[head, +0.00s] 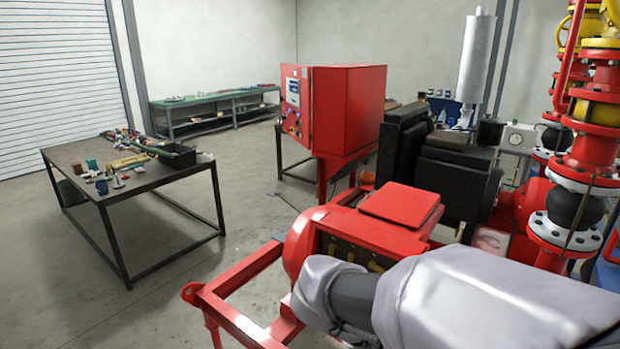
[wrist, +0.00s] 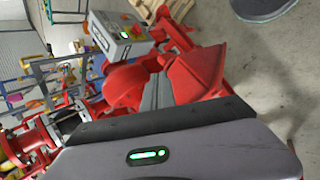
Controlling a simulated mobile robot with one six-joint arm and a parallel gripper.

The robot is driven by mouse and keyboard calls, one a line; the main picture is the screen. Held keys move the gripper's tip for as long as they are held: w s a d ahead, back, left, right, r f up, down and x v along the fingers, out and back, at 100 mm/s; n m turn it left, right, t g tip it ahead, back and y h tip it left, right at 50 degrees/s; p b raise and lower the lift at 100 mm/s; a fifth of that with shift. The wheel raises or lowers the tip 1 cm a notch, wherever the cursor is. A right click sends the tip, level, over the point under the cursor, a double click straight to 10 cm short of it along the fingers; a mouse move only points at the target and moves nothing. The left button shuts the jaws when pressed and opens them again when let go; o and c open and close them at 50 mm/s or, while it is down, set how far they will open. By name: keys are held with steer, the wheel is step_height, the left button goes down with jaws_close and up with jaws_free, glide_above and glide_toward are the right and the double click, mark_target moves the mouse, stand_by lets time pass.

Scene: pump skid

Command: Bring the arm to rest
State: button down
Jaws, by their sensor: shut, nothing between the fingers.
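The lower edge of the wrist view is filled by a grey housing with a green light and a dark front edge, which I take to be my gripper (wrist: 150,122). In the head view my arm, in a pale grey cover, reaches across the lower right in front of the red pump skid (head: 410,207). My gripper cannot be made out there. The wrist view shows red machinery (wrist: 195,72) and a grey control box (wrist: 120,38) beyond the housing.
A red control cabinet (head: 345,100) stands behind the skid. A dark workbench (head: 165,180) with tools and small parts is at left, and a green bench (head: 215,97) lies along the back wall. Red and yellow valve piping (head: 595,110) rises at right. Floor between bench and skid is mostly clear.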

steer(key=s+a+r+m+t+y, duration=0.7)
steer(key=r+y, duration=0.2)
steer(key=y, duration=0.1)
step_height(320, 180, down, 19)
steer(key=s+g+b, duration=0.1)
steer(key=s+b, duration=0.1)
steer(key=b, duration=1.3)
steer(key=shift+a+m, duration=0.15)
steer(key=shift+m, duration=0.15)
steer(key=shift+s+r, duration=0.1)
